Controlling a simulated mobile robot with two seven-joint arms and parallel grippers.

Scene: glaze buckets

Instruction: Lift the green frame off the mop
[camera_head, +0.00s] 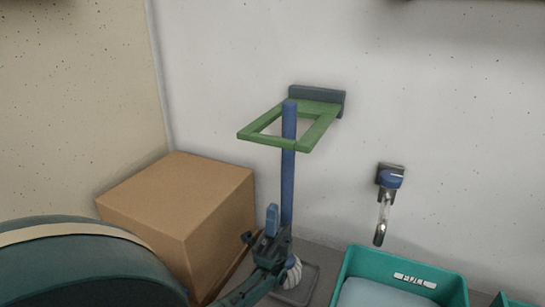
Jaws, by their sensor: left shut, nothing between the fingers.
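The mop has a blue upright handle (288,184) and a white head (293,272) low down, partly hidden by my gripper. The green frame (322,127) is a flat open rectangle jutting out from a dark bracket on the wall. My left gripper (271,224) is shut and empty. It is well below the frame, in front of or beside the lower handle; I cannot tell whether it touches it. My right gripper is not in view.
A cardboard box (184,197) stands left of the mop. A grey base (298,290) lies under the mop head. A teal bucket marked FULL (452,291) is at lower right, and a wall tap (390,180) is above it. Open wall space surrounds the frame.

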